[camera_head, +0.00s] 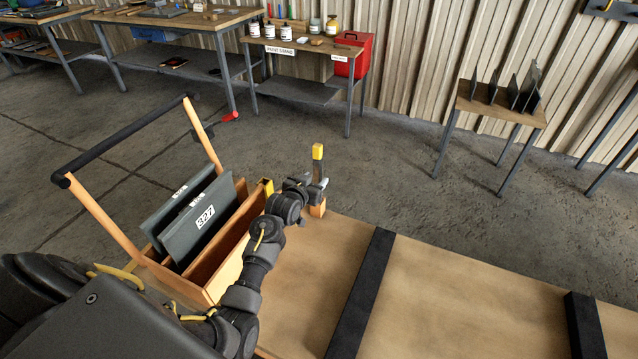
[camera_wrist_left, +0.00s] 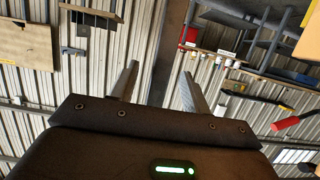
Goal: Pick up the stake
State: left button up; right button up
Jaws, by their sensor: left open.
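The stake (camera_head: 318,153) is a slim upright wooden post with a yellow top. It stands at the far left corner of the wooden table, and its base (camera_head: 317,209) shows below my gripper. My left gripper (camera_head: 318,186) is open at the stake's middle height and overlaps it in the head view. My right gripper is not in view.
A wooden carrier (camera_head: 228,272) with dark panels, one marked 327 (camera_head: 199,225), stands left of my left arm. The table (camera_head: 440,300) has dark strips (camera_head: 362,290) across it and is otherwise clear. Workbenches (camera_head: 300,48) and a small rack table (camera_head: 500,108) stand along the wall.

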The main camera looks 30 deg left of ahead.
aim_at(316, 177)
pick_arm(q)
jog(key=x, duration=0.3)
jog(key=shift+w, duration=0.1)
jog(key=shift+r, duration=0.1)
grip_shut()
